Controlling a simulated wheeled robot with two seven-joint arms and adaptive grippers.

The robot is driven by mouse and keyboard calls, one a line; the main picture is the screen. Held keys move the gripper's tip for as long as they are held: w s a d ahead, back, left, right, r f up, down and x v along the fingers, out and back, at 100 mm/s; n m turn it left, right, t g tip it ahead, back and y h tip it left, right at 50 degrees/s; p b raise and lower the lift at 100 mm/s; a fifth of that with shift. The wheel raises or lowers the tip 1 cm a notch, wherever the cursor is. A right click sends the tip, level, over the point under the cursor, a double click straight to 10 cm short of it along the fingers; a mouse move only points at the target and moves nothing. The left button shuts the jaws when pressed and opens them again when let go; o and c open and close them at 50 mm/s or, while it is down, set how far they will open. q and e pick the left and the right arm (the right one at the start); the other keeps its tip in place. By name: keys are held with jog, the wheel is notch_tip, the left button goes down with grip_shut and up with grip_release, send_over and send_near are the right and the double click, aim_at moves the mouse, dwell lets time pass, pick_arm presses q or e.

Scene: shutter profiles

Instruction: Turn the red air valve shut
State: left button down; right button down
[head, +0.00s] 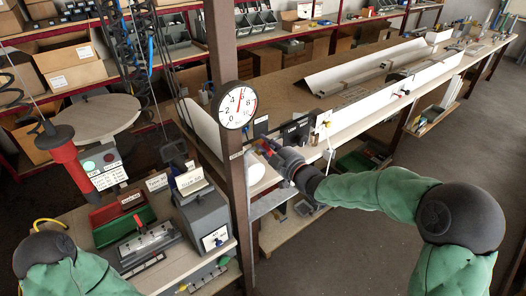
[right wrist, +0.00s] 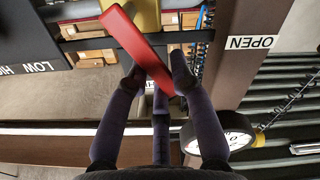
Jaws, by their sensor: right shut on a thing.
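The red air valve handle (right wrist: 138,42) is a flat red bar, slanting from upper left to lower right in the right wrist view. My right gripper (right wrist: 157,80) is shut on it, with its dark fingertips on either side of the bar's lower part. In the head view the right gripper (head: 266,150) is at the brown post, just below and right of the round pressure gauge (head: 237,104). The handle is largely hidden there by the gripper. An OPEN label (right wrist: 252,42) is on the post, right of the handle. My left gripper is out of view; only part of that arm shows.
The brown post (head: 222,60) stands close to the gripper. A long workbench (head: 285,90) with white profiles runs behind it. A nearer bench at left holds a grey box (head: 205,215), a green-and-red tray and a red tool (head: 68,160). The floor at right is clear.

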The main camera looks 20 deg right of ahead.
jog(key=m, duration=0.1)
jog(key=d+m, duration=0.1)
jog(key=shift+w+r+m, duration=0.15)
jog(key=shift+w+m, duration=0.1)
jog(key=shift+m, duration=0.05)
jog(key=shift+w+d+m, duration=0.1)
jog(key=shift+d+m, duration=0.25)
jog(key=shift+m, duration=0.4)
jog(key=shift+w+d+m, duration=0.1)
jog(key=shift+d+m, duration=0.25)
jog(key=shift+m, duration=0.4)
jog(key=shift+p, duration=0.3)
jog(key=c, duration=1)
grip_release()
jog(key=shift+c, duration=0.2)
jog(key=v, duration=1.2)
